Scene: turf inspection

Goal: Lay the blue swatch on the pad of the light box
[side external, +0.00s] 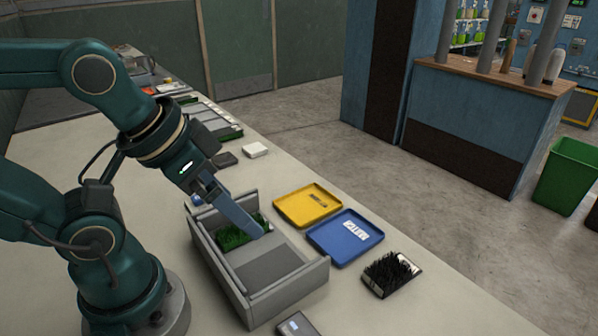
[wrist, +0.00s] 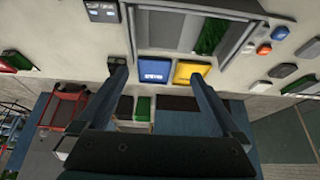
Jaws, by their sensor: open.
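The light box (side external: 318,276) is a grey open-topped case on the bench. A green turf piece (side external: 233,236) lies in its far-left part, beside a bare dark grey pad (side external: 270,264). The box also shows at the top of the wrist view (wrist: 137,27). I cannot make out a blue swatch; the plainly blue flat thing is a blue tray (side external: 330,242) with a white label, also in the wrist view (wrist: 153,77). My gripper (side external: 262,232) is over the box, its finger hiding part of the turf. Its two fingers (wrist: 157,72) are apart and empty in the wrist view.
A yellow tray (side external: 295,211) lies beside the blue one. A black bristly piece (side external: 385,274) is near the bench's right edge. A small grey device (side external: 297,325) sits at the front. A white block (side external: 256,150) and dark blocks stand behind the box.

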